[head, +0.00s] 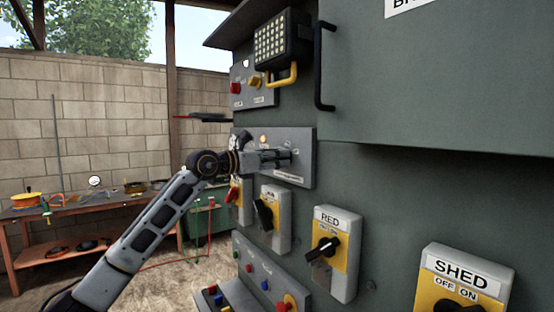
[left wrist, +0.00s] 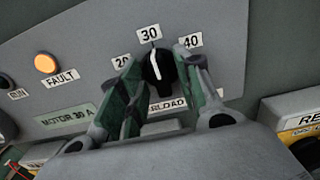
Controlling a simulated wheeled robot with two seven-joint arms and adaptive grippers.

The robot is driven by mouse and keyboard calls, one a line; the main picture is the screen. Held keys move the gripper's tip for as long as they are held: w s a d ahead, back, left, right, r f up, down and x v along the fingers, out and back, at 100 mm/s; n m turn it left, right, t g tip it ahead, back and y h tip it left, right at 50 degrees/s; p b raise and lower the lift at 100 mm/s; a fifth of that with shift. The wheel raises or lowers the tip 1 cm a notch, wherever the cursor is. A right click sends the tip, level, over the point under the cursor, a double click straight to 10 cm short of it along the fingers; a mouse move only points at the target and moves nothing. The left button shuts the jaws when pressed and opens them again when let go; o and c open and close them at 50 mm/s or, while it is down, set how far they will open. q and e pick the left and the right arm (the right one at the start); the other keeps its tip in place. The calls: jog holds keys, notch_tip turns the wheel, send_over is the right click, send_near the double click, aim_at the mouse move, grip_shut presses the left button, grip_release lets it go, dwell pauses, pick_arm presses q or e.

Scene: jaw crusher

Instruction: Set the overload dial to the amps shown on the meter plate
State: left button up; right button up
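The overload dial (left wrist: 159,72) is a black knob with a white pointer line on a grey panel (head: 307,172). In the left wrist view its line points to the 30 label (left wrist: 149,34), between 20 (left wrist: 121,62) and 40 (left wrist: 193,40). The green meter plate (left wrist: 66,115) reads MOTOR 30 A. My left gripper (head: 288,156) is at the panel. In the left wrist view its fingers (left wrist: 160,75) stand on either side of the dial, close to its edges; I cannot tell whether they touch it. They partly cover the OVERLOAD label. My right gripper is out of view.
A lit orange FAULT lamp (left wrist: 45,63) is left of the dial. Below the panel are rotary switches, including RED (head: 328,250) and SHED (head: 462,285). A black handle (head: 325,65) and a lamp with a yellow handle (head: 283,40) project above. A workbench (head: 95,205) stands left.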

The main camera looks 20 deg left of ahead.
pick_arm(q)
jog(key=v, duration=1.2)
dwell(0.7)
jog(key=shift+r, duration=0.1)
dwell(0.5)
